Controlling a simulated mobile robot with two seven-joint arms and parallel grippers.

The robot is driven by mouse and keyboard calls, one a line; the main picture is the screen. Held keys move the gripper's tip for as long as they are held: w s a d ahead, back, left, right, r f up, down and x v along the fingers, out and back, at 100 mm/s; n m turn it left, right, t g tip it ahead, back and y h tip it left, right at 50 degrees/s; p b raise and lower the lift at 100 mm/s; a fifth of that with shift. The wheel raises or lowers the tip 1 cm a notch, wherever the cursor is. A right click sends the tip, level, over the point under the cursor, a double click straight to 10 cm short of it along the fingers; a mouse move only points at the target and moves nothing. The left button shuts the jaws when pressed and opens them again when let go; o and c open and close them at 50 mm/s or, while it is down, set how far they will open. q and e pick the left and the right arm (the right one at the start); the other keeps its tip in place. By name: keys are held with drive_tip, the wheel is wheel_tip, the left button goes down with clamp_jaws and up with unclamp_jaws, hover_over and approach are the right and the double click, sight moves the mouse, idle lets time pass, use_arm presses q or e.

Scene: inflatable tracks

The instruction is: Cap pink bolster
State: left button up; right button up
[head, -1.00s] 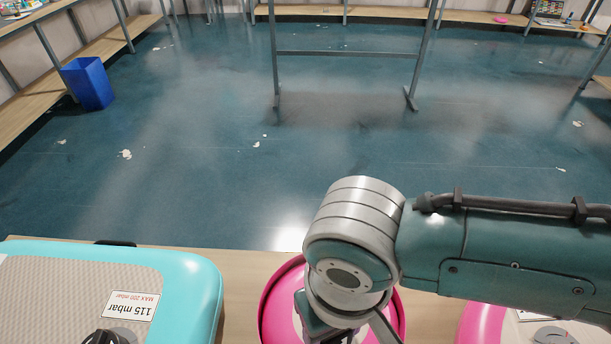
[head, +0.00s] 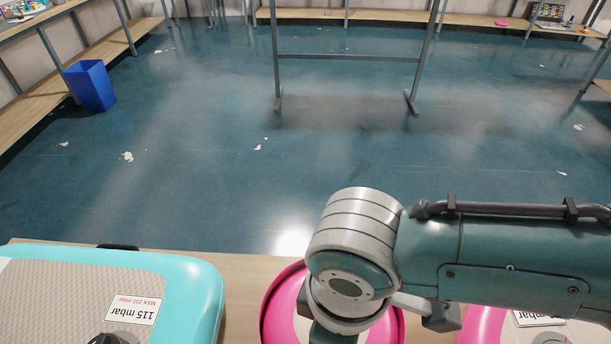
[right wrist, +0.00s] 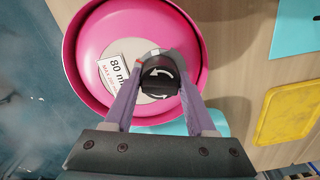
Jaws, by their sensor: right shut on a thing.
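A round pink bolster end (head: 278,308) stands at the bottom middle of the head view, partly covered by my right wrist. In the right wrist view the pink bolster (right wrist: 84,48) shows a pale centre and a label reading 80 with MAX in red. My right gripper (right wrist: 158,66) is shut on a black round cap (right wrist: 158,84) with white curved arrows, over the pale centre. Whether the cap is seated on a valve I cannot tell, as the contact beneath it is hidden. My left gripper is in neither view.
A teal inflatable track (head: 205,290) labelled 115 mbar lies at left on the wooden bench (head: 243,270). Another pink piece (head: 482,326) is at right. A yellow tray (right wrist: 290,108) and a turquoise sheet (right wrist: 298,25) lie beside the bolster. Open floor lies beyond.

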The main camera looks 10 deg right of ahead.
drive_tip(key=shift+n, duration=0.4)
drive_tip(key=o, duration=1.4)
drive_tip(key=shift+r, duration=0.3)
wheel_tip(320, 180, up, 9)
drive_tip(key=shift+r+p, duration=0.15)
drive_tip(key=shift+p, duration=0.6)
